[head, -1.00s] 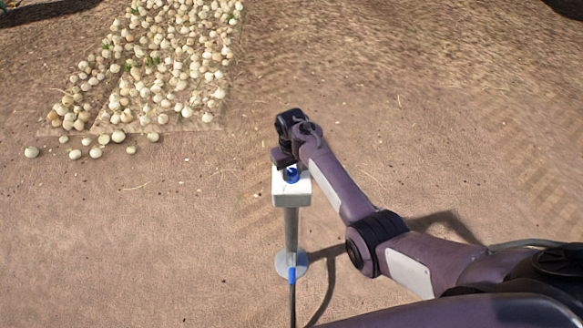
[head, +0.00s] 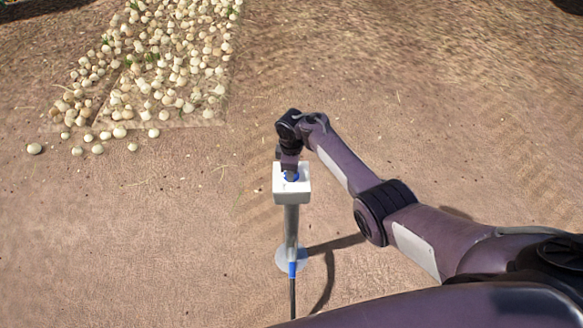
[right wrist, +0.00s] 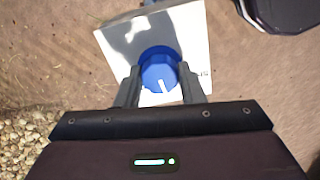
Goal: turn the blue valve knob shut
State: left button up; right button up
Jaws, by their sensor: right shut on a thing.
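The blue valve knob (right wrist: 160,70) sits on top of a white box (head: 292,196) on a grey post. In the right wrist view the knob is round and faceted, with a white pointer mark toward the gripper's side. My right gripper (right wrist: 160,84) has one finger on each side of the knob and is shut on it. My left gripper is not in view.
The post stands on a round grey base (head: 291,259), with a blue-ended dark hose (head: 292,285) in front. Many pale onions (head: 165,70) lie at the upper left, a few loose on the dirt. The ground around the post is clear.

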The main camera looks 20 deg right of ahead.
jog(key=n, duration=0.3)
jog(key=n+b, duration=0.1)
jog(key=n, duration=0.1)
jog(key=shift+f+n, duration=0.1)
jog(key=shift+n, duration=0.2)
jog(key=n+b, duration=0.1)
jog(key=n, duration=0.4)
jog(key=shift+b, duration=0.3)
jog(key=shift+n, duration=0.3)
jog(key=o, duration=1)
notch_tip(320, 180, up, 8)
jog(key=shift+f+p, duration=0.1)
jog(key=shift+p, duration=0.75)
